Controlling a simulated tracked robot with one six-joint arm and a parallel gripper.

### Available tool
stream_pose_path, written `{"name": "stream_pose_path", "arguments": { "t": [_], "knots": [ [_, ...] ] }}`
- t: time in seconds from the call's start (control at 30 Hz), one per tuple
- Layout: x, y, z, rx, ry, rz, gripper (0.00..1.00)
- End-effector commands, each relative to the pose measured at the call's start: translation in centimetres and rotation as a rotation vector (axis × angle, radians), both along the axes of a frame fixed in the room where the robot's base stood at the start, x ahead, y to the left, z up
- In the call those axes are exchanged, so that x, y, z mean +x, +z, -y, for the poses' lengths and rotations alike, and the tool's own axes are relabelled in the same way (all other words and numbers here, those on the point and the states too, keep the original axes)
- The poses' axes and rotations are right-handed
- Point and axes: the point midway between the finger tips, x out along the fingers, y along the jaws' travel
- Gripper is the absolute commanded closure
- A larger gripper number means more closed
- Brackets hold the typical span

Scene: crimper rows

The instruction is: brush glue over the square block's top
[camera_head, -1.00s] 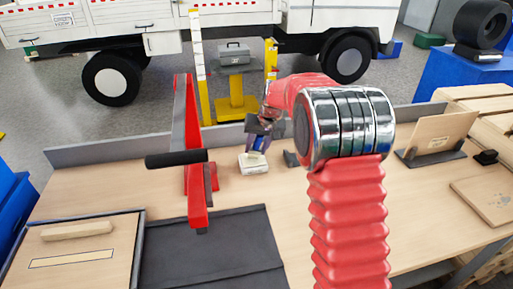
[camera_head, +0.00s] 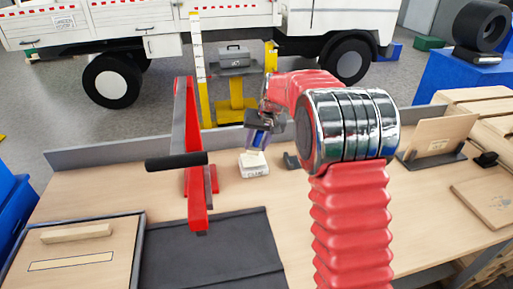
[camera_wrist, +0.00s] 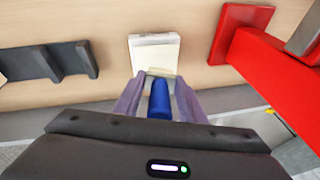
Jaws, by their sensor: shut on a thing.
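The pale, square block (camera_head: 255,168) lies on the wooden bench just right of the red lever tool; it also shows at the top middle of the wrist view (camera_wrist: 155,48). My gripper (camera_head: 260,138) is above the block, its purple fingers shut on a blue-handled brush (camera_wrist: 160,99). The brush points down at the block, and its pale bristle end (camera_wrist: 161,74) overlaps the block's near edge in the wrist view. I cannot tell whether the bristles touch the top. Any glue on the block is too pale or small to make out.
The red lever tool (camera_head: 198,190) with a black handle stands close left of the block. A dark bracket (camera_head: 292,160) lies just right of it. A dark mat (camera_head: 210,250) and a board tray (camera_head: 138,250) lie at front left. A panel in a stand (camera_head: 440,137) is at right.

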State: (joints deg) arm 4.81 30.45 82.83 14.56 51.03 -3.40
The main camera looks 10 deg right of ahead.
Motion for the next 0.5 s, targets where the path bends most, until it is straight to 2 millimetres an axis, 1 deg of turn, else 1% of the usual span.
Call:
{"name": "stream_pose_path", "arguments": {
  "t": [0.5],
  "knots": [
    [0.0,3.0,0.0,0.0,0.001,0.002,0.89]
  ]
}}
